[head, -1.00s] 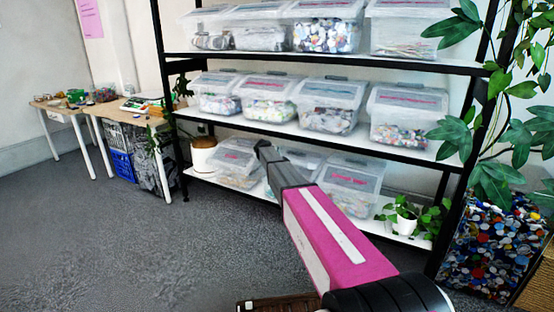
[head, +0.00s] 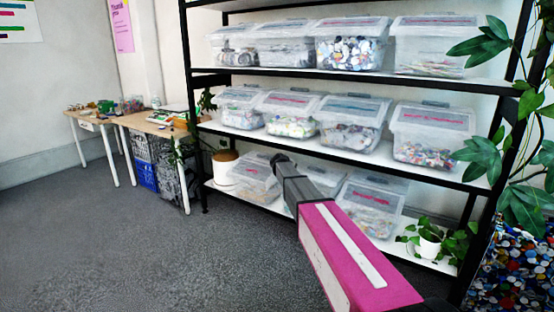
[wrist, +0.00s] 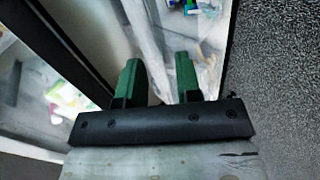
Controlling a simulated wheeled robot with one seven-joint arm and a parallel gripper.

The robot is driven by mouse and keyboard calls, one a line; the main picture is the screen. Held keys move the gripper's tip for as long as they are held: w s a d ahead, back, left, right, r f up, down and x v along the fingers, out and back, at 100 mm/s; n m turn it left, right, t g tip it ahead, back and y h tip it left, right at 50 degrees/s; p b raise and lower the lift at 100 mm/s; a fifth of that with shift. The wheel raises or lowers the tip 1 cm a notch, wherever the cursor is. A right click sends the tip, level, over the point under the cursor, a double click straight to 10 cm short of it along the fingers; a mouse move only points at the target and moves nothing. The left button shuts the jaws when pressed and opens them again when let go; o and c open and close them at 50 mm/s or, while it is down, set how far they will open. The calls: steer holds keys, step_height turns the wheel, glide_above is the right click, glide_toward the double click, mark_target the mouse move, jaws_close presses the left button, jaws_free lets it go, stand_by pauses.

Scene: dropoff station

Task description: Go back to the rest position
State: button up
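My gripper shows in the wrist view (wrist: 157,82) with two green fingers set apart and nothing between them. In the head view my pink and grey arm reaches up from the lower right, and its end (head: 281,160) is in front of the lowest shelf. The finger detail cannot be made out there. Behind the fingers in the wrist view are a pale shelf surface, a clear bin and grey carpet. I cannot tell the exact gap between the gripper and the shelf.
A black-framed shelving unit (head: 345,78) holds several clear bins of small items. A potted plant (head: 430,240) sits on its lowest shelf. Leafy plants stand at the right. Tables with small objects (head: 150,125) stand at the back left. The grey carpet (head: 120,245) at left is clear.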

steer(key=s+d+f+m+g+y, duration=0.1)
steer(key=s+f+m+g+y, duration=0.1)
steer(key=s, duration=1.3)
steer(key=s+d+f+m+g+y, duration=0.1)
steer(key=s+f, duration=0.5)
steer(key=s, duration=1)
steer(key=s+d+f+m+g+y, duration=0.2)
steer(key=s+f+m+g, duration=0.2)
steer(key=s, duration=1.2)
steer(key=m, duration=0.3)
steer(key=shift+s+f+g+y, duration=0.2)
steer(key=shift+s+g+y, duration=0.05)
steer(key=shift+g+y, duration=0.15)
